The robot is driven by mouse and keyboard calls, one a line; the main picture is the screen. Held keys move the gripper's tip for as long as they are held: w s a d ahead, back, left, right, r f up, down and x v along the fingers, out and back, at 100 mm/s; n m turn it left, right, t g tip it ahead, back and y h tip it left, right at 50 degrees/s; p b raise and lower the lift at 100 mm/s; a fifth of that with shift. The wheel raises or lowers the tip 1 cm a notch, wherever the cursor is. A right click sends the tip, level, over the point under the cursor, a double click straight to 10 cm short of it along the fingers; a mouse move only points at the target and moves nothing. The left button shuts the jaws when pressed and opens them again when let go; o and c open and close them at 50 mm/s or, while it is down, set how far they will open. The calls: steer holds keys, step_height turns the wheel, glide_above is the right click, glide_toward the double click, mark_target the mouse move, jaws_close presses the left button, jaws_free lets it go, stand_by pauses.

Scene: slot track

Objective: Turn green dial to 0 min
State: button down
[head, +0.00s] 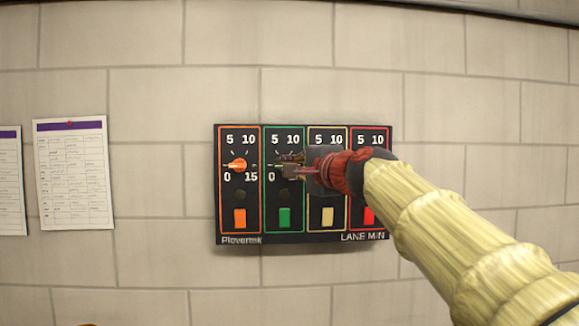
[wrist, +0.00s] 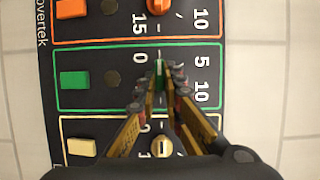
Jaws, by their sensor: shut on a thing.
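The black panel (head: 300,239) on the wall has a green-framed column with the green dial, marked 0, 5 and 10 around it. My gripper (head: 285,166) covers most of this dial in the head view. In the wrist view, the green dial (wrist: 160,71) shows as a narrow green grip with a pale line, between my gripper's (wrist: 162,82) fingertips. The fingers are shut on it. The pale line runs toward the orange column, between the 0 and the 5. The 15 mark of this dial is hidden by the fingers.
The orange dial (head: 238,165) is close on the left. The yellow dial (wrist: 162,146) lies under my fingers in the wrist view. Buttons sit below the dials: orange (head: 240,218), green (head: 284,218), yellow (head: 327,217) and red (head: 369,217). Paper sheets (head: 73,175) hang left.

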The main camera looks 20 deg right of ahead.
steer(key=shift+f, duration=0.1)
steer(key=c, duration=2)
jaws_free()
steer(key=shift+o, duration=0.4)
steer(key=s+d, duration=0.2)
steer(key=s, duration=0.9)
steer(key=shift+s+d, duration=0.15)
steer(key=shift+s, duration=0.25)
